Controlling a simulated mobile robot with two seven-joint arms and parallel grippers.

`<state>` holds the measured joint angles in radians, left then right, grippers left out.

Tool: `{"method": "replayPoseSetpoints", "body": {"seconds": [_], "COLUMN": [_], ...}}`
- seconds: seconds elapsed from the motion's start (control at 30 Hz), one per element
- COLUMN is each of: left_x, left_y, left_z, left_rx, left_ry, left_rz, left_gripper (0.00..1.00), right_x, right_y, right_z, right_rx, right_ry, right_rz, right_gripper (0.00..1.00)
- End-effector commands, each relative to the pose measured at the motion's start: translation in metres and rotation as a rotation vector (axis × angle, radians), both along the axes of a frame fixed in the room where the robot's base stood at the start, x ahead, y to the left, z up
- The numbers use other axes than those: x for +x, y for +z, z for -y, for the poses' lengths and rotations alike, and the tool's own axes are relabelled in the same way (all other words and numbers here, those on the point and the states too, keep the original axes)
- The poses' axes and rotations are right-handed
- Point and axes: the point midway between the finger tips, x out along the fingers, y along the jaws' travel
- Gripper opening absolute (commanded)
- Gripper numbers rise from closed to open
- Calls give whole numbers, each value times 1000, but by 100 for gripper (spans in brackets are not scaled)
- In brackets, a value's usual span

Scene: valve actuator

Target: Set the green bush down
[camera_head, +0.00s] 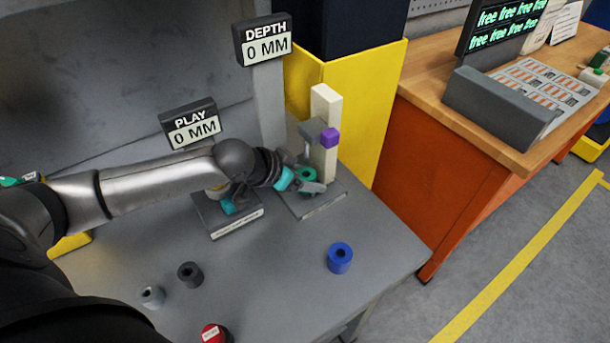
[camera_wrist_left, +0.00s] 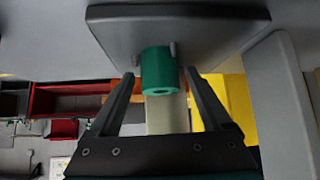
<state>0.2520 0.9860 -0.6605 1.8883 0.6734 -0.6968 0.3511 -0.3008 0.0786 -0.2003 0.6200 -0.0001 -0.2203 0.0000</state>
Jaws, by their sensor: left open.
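The green bush (camera_head: 308,173) sits at the grey press stand (camera_head: 318,203), in front of its cream column (camera_head: 325,105). In the left wrist view the green bush (camera_wrist_left: 158,70) touches or nearly touches a grey plate (camera_wrist_left: 215,30), with a small grey pin on each side. My left gripper (camera_head: 304,181) is open at the bush. In the left wrist view its two fingers (camera_wrist_left: 160,85) stand on either side of the bush, with gaps visible. The arm and fingers partly hide the bush in the head view. My right gripper is not in view.
A blue bush (camera_head: 340,258), a dark bush (camera_head: 190,274), a light grey bush (camera_head: 152,296) and a red piece (camera_head: 213,333) stand on the grey table (camera_head: 270,290). A second fixture (camera_head: 237,222) is under my left wrist. PLAY (camera_head: 191,124) and DEPTH (camera_head: 265,42) displays read 0 MM.

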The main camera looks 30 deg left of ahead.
Motion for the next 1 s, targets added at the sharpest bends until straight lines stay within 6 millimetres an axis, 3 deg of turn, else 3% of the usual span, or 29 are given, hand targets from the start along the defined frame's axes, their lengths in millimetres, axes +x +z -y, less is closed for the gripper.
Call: {"method": "replayPoseSetpoints", "body": {"seconds": [0.27,0.6,1.0], "left_x": [-5,-43,-73], "left_y": [8,50,82], "left_z": [-3,-18,-33], "left_rx": [2,5,4], "left_ry": [-1,-3,2], "left_rz": [0,-1,0], "left_gripper": [82,82,82], "right_x": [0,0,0], "right_y": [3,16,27], "right_z": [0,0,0], "right_rx": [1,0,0], "right_ry": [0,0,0], "right_rz": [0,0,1], "right_gripper": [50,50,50]}}
